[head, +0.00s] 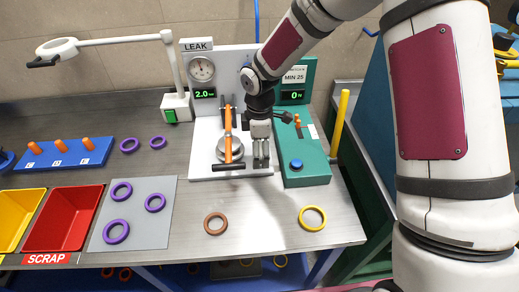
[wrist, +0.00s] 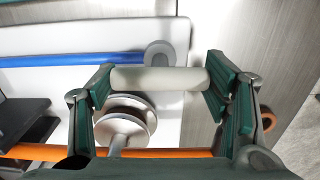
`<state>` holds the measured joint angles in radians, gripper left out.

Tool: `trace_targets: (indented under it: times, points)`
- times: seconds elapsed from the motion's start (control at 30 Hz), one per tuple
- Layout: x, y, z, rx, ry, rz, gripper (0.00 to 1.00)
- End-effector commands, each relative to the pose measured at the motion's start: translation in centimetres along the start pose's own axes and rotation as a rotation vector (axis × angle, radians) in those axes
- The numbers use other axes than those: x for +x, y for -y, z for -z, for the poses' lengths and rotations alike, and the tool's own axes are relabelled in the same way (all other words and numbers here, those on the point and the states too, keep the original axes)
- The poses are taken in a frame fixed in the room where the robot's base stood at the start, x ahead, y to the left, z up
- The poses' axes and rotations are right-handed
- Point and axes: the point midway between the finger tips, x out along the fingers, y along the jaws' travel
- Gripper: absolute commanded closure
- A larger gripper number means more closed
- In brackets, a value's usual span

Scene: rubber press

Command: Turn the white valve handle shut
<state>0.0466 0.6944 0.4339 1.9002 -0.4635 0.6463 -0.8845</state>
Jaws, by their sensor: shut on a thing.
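In the wrist view, the white valve handle (wrist: 158,79) is a pale cylinder lying across the picture between my green-padded fingers. My gripper (head: 261,160) is shut on it, with one finger at each end. In the head view, my gripper points down over the white base plate at the right side of the press. The handle cannot be made out there, hidden by the fingers. A blue rod (wrist: 70,61) with a grey round end lies just beyond the handle in the wrist view. A round metal disc (wrist: 125,120) sits below it.
The press's orange lever (head: 228,135) with a black crossbar stands just left of my gripper. A green box (head: 305,172) with a blue button is close on the right. Behind are the LEAK gauge (head: 201,69) and a yellow post (head: 340,122).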

Motion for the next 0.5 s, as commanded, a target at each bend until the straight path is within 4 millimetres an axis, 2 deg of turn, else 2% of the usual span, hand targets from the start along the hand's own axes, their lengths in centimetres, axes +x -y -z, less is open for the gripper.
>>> trace_targets:
  times: [0.27, 0.5]
  points:
    - [0.06, 0.02, 0.01, 0.124, 0.001, 0.002, 0.58]
    - [0.08, -0.01, 0.01, 0.331, 0.001, 0.001, 0.58]
